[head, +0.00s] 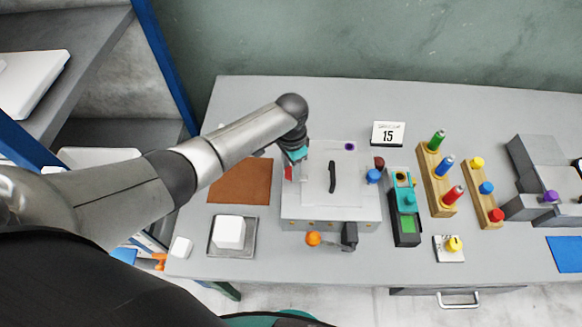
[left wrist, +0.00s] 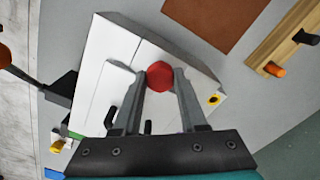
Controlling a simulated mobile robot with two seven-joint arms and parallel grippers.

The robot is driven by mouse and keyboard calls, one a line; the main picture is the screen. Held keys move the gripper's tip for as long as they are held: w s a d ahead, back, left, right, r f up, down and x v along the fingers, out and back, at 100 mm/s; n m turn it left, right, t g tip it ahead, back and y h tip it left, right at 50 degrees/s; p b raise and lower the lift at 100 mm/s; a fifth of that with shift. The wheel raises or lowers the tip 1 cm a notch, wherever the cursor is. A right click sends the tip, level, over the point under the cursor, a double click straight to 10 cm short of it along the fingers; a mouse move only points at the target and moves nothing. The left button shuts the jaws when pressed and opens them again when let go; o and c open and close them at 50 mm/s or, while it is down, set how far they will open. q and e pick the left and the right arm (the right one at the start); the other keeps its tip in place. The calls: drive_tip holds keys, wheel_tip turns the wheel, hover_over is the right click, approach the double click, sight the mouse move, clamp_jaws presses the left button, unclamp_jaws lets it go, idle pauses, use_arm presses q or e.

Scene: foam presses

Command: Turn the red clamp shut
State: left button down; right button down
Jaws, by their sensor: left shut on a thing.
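The press (head: 310,205) is a light grey box with a pale lid and a black handle (head: 332,177), standing on the table. My left gripper (head: 291,168) is at the left side of the press. In the left wrist view the red clamp (left wrist: 160,76) shows as a red knob with several sides, between the two fingertips of my left gripper (left wrist: 160,84), which is shut on it. In the head view the gripper hides most of the clamp. How far the clamp is turned cannot be told. My right gripper is not in view.
A blue knob (head: 374,176), a dark red knob (head: 379,162) and a purple knob (head: 350,146) sit around the press. An orange knob (head: 313,239) is at its front. A brown mat (head: 240,185) and a tray (head: 217,249) lie left. Wooden racks (head: 435,190) stand right.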

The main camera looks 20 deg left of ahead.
sight(290, 171)
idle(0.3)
use_arm(q)
drive_tip(key=shift+c, duration=2.2)
unclamp_jaws()
drive_tip(key=shift+r, duration=0.1)
wheel_tip(290, 171, up, 15)
